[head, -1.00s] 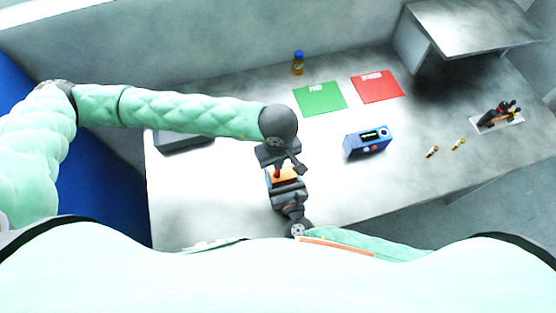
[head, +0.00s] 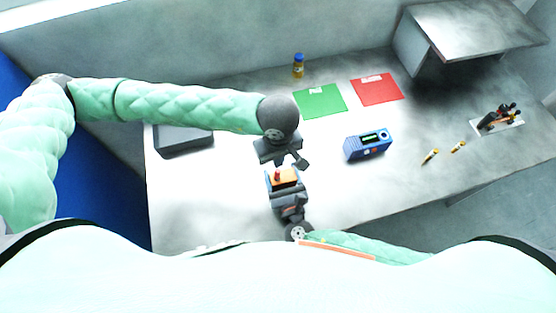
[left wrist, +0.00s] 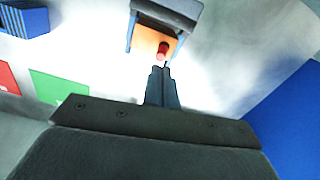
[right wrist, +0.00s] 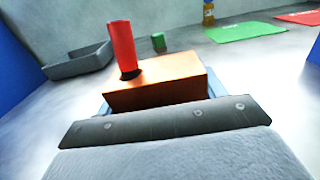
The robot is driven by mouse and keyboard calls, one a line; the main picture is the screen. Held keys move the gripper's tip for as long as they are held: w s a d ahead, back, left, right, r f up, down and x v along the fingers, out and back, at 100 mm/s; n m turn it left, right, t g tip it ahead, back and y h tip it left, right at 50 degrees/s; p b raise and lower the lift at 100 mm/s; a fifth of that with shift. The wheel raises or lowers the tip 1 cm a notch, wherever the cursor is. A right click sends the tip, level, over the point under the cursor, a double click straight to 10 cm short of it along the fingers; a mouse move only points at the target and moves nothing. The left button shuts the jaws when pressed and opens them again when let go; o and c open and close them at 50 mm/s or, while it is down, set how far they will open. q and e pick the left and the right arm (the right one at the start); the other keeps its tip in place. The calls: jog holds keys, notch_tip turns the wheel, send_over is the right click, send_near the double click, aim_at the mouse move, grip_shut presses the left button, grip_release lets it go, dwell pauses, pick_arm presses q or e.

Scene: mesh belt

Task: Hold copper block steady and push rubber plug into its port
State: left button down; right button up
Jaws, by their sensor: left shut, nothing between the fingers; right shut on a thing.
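The copper block (head: 287,174) is held over the near part of the table by my right gripper (head: 286,190), whose fingers are mostly hidden. The orange top of the block (right wrist: 165,76) fills the middle of the right wrist view. The red rubber plug (right wrist: 122,48) stands upright on the block, with a dark ring at its foot; how deep it sits I cannot tell. The plug also shows in the left wrist view (left wrist: 162,50). My left gripper (head: 297,160) is just beyond the block. Its fingers (left wrist: 161,75) are shut and empty, close to the plug but apart from it.
A grey tray (head: 184,146) lies at the left. A blue device (head: 368,145) stands to the right of the block. Green (head: 320,101) and red (head: 377,89) mats and a bottle (head: 298,65) are at the back.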

pick_arm(q)
notch_tip(320, 180, up, 11)
jog(key=shift+f, duration=0.15)
dwell(0.4)
pick_arm(e)
jog(key=o, duration=1.1)
jog(key=shift+o, duration=0.2)
